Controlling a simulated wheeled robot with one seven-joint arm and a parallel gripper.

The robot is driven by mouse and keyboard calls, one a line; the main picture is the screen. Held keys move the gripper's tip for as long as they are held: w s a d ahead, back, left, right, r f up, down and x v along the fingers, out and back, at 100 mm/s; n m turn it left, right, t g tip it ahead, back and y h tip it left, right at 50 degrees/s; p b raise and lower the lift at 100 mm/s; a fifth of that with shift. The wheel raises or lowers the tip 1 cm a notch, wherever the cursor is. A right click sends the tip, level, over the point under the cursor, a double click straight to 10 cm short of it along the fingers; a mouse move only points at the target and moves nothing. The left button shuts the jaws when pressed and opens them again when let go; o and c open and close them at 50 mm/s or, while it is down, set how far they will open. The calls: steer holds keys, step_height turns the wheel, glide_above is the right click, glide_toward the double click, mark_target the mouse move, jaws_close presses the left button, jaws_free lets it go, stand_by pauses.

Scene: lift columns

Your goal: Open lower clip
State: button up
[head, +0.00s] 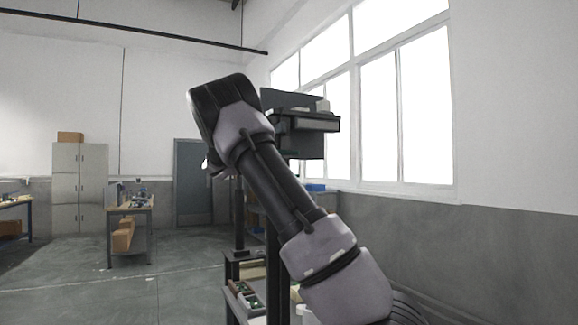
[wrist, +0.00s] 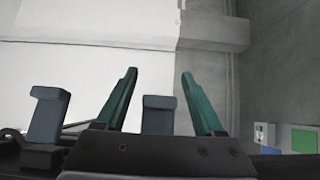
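In the wrist view my gripper (wrist: 159,73) is open, with its two green fingers apart. A blue-grey clip (wrist: 158,112) stands between the fingers, nearer their bases; I see a gap on both sides of it. A second blue-grey clip (wrist: 46,115) is to the left, outside the fingers. I cannot tell from the picture which clip is the lower one. In the head view a dark fixture (head: 303,146) stands beyond my arm at shoulder height. My arm covers part of it, and my gripper and the clips are not clear there.
A black column (head: 239,215) and a shelf unit (head: 247,296) with small parts stand below the fixture. The window wall (head: 405,115) is close on the right. A workbench (head: 130,210) and a metal cabinet (head: 79,187) are far left. The floor at left is largely open.

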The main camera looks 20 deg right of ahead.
steer(key=shift+a, duration=0.1)
steer(key=v, duration=1)
steer(key=shift+w+a, duration=0.25)
stand_by(0.5)
